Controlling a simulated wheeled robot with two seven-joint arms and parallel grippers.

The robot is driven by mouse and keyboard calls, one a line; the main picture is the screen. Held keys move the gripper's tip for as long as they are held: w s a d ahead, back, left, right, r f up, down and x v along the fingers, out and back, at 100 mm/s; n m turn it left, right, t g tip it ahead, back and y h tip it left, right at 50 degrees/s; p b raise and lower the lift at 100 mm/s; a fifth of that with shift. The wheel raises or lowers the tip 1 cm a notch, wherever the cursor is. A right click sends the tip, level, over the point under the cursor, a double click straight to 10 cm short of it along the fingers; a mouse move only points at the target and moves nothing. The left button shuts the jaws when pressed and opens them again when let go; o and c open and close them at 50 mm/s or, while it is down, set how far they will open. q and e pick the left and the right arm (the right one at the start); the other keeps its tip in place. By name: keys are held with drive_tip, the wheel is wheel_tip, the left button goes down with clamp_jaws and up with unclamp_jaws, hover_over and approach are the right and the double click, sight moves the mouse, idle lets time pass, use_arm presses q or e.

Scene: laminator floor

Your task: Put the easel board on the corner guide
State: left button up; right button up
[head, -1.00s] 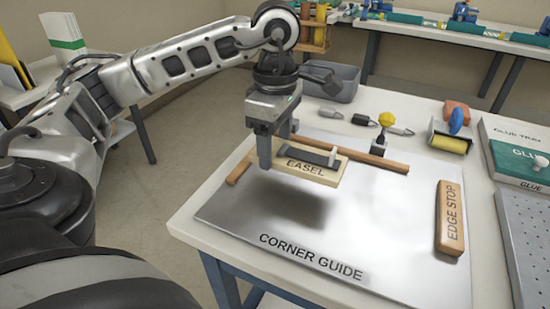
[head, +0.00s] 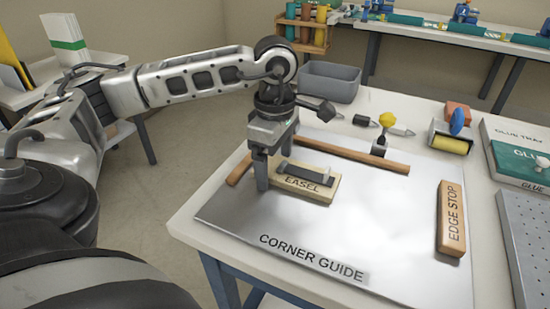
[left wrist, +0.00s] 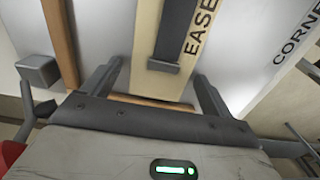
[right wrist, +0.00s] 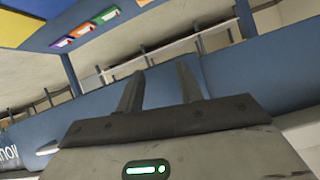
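The easel board (head: 318,192) is a pale wooden block with a dark raised bar on top, lettered EASEL. It lies flat on the grey metal corner guide (head: 370,225), near its back left part, beside a wooden rail. My left gripper (head: 268,186) is at the board's left end, pointing down. In the left wrist view its fingers (left wrist: 158,72) are spread, with a gap between the left finger and the board's edge. The easel board (left wrist: 150,80) shows beyond and between them. My right gripper (right wrist: 159,70) is open and empty, away from the table, and not in the head view.
Wooden rails (head: 350,153) run along the guide's back and left edges. A yellow-knobbed post (head: 381,135) stands at the back rail. The edge stop (head: 451,218) is at the guide's right. A roller (head: 452,140) and glue tray (head: 515,150) are farther right. The guide's middle is clear.

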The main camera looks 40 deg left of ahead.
drive_tip(key=shift+r, duration=0.1)
use_arm(q)
drive_tip(key=shift+r+p, duration=0.35)
drive_tip(key=shift+r, duration=0.4)
wheel_tip(320, 180, up, 11)
drive_tip(key=p, duration=0.1)
use_arm(e)
drive_tip(key=shift+s+d, duration=0.1)
drive_tip(key=shift+s, duration=0.05)
drive_tip(key=shift+w+r, duration=0.2)
drive_tip(key=shift+r, duration=0.1)
